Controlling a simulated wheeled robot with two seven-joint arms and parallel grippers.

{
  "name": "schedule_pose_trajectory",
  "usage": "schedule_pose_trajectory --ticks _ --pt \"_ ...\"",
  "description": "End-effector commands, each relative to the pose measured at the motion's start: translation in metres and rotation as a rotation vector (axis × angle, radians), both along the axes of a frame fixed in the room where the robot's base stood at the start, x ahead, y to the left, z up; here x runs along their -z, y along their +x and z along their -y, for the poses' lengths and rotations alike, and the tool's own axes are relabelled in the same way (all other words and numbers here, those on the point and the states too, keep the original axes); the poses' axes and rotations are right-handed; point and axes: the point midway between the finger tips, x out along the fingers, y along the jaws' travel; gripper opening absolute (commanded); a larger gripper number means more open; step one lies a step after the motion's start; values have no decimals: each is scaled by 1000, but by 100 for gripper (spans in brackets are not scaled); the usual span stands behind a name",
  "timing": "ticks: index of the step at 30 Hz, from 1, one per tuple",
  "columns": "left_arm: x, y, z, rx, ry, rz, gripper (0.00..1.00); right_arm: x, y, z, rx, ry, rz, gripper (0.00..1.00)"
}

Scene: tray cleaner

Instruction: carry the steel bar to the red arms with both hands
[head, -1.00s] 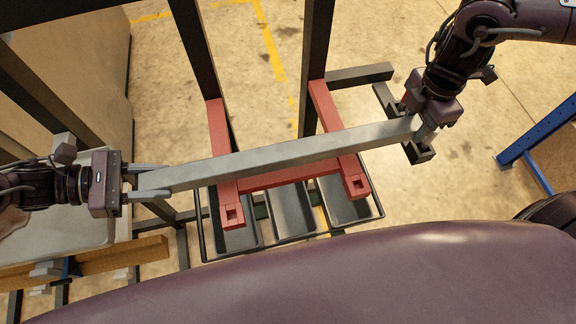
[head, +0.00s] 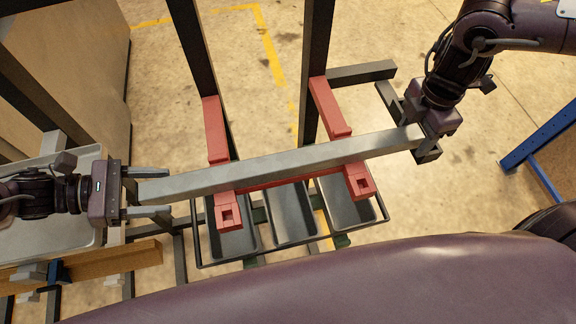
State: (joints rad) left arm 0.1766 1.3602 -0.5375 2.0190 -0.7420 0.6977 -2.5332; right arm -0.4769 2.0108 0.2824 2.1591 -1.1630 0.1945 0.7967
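The long grey steel bar (head: 280,162) lies across both red arms, behind their square front ends, and appears to rest on them. It slants slightly up to the right. The left red arm (head: 216,130) and right red arm (head: 328,105) reach forward from dark posts. My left gripper (head: 152,193) is at the bar's left end, one finger on each side, with visible gaps between fingers and bar, so it is open. My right gripper (head: 428,134) is at the bar's right end. Its fingers are partly hidden by its body, and I cannot tell if they touch the bar.
A wire-framed rack of grey trays (head: 292,213) sits below the bar. A wooden beam (head: 120,262) and a pale tray (head: 60,232) are at the left. A blue frame (head: 540,135) stands at the right. Open floor lies behind the posts.

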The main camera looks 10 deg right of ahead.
Motion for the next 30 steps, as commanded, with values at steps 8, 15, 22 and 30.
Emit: schedule_pose_trajectory --ticks 8,15,22,30 --pt "-2 0 0 0 -1 1 58 0 0 -1 -1 1 0 58" --pt "-34 0 -1 2 4 4 58 0 0 -1 -1 2 0 58" --pt "-77 -1 0 2 5 2 58 0 0 -1 -1 2 0 58" --pt "-100 -1 0 1 1 0 58 -4 1 -1 -2 2 3 58"
